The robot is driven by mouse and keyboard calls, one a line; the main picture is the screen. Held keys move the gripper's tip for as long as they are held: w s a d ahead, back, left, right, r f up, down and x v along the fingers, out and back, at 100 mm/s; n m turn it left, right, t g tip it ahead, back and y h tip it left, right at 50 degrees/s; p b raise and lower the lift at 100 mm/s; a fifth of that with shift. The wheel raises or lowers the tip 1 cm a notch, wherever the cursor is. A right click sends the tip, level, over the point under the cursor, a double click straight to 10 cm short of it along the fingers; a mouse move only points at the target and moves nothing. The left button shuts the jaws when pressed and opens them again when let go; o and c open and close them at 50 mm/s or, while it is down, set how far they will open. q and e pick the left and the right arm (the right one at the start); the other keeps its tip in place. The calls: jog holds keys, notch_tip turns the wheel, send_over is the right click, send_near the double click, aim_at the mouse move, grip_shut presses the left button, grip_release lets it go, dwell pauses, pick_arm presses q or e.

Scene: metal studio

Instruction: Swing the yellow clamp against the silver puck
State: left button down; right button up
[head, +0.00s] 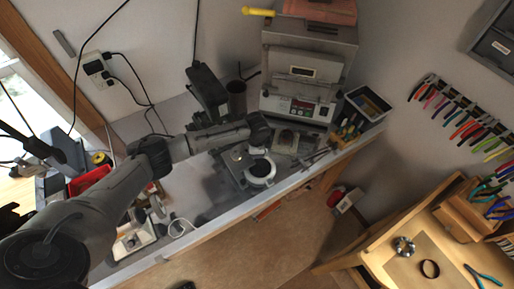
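A silver, round, puck-like piece (404,246) lies on the wooden bench at the lower right; I cannot tell for sure that it is the silver puck. No yellow clamp can be made out clearly. A yellow-handled tool (258,12) lies on top of the grey oven-like machine at the back. My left arm reaches in from the lower left, and its end (260,132) is over the metal worktop, far from the silver piece. Its fingers cannot be made out. My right gripper is not in view.
A white ring (259,172) sits on a dark fixture near the worktop's front edge. The grey machine (303,75) stands behind. A dark ring (429,268) and blue pliers (483,276) lie on the wooden bench (375,270). Several pliers hang on the right wall. Floor separates the two benches.

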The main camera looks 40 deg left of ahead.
pick_arm(q)
jog(key=shift+s, duration=0.1)
dwell(0.5)
jog(key=c, duration=1)
grip_release()
jog(key=shift+r, duration=0.1)
jog(key=shift+s+d+r+b, duration=0.15)
jog(key=shift+r+b, duration=0.3)
jog(key=shift+r, duration=3)
jog(key=shift+s+d+r+b, duration=0.1)
jog(key=shift+r+b, duration=0.35)
jog(key=shift+r, duration=2.95)
